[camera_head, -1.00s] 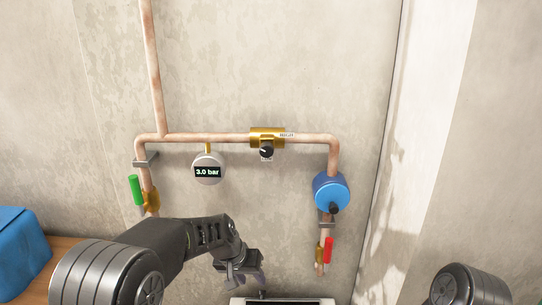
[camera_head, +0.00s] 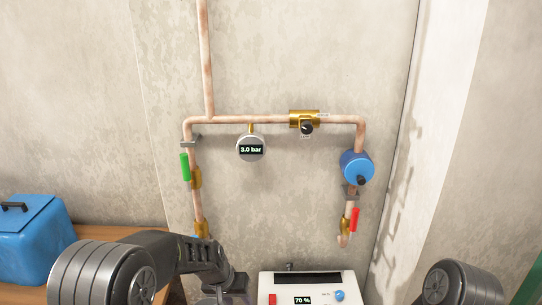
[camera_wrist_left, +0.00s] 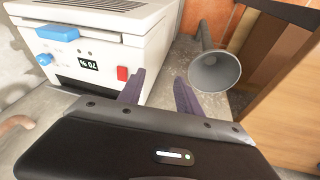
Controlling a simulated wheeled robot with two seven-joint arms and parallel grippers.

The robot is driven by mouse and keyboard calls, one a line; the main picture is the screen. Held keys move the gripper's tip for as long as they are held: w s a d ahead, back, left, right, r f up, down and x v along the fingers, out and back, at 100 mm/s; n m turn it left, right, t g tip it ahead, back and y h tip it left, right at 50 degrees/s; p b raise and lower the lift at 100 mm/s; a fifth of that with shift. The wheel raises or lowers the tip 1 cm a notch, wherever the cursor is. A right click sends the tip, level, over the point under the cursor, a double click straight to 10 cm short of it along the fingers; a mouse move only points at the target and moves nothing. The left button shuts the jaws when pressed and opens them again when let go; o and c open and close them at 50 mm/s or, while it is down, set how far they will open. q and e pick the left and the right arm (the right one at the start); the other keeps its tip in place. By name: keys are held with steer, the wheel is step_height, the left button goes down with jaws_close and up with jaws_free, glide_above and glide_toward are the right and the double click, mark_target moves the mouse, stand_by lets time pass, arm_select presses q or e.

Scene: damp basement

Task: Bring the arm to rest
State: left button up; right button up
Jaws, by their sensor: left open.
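My left arm (camera_head: 180,252) comes in from the lower left of the head view, its dark links low in front of the wall. My left gripper (camera_head: 228,291) is at the bottom edge, just left of the white machine (camera_head: 318,281), and is partly cut off. In the left wrist view its two purple-grey fingers (camera_wrist_left: 160,88) are apart with nothing between them. The white machine (camera_wrist_left: 120,35) with its "70 %" display is beyond the left finger there. A grey funnel-shaped thing (camera_wrist_left: 214,72) is beyond the right finger. My right gripper is out of view.
Copper pipework (camera_head: 265,119) runs along the wall, with a gauge (camera_head: 250,149) reading 3.0 bar, a blue round device (camera_head: 357,168), a green handle (camera_head: 184,166) and a red handle (camera_head: 355,219). A blue box (camera_head: 38,240) stands on a wooden surface (camera_head: 125,232) at left.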

arm_select(q)
steer(key=s+a+f+n+g, duration=0.1)
steer(key=s+a+f, duration=0.1)
steer(key=s+f, duration=0.55)
steer(key=s+a+f+g, duration=0.1)
steer(key=s+a+f, duration=0.1)
steer(key=s+f, duration=0.5)
steer(key=s+d+f+n+h, duration=0.1)
steer(key=s+d+f, duration=0.1)
steer(key=s, duration=0.6)
steer(key=s+d+f+b, duration=0.1)
steer(key=s+d+f, duration=0.2)
steer(key=s, duration=0.6)
steer(key=shift+s+f+n+g+h, duration=0.3)
steer(key=shift+f+n+h, duration=0.1)
steer(key=shift+f, duration=0.3)
steer(key=shift+c, duration=0.5)
steer(key=shift+d, duration=0.1)
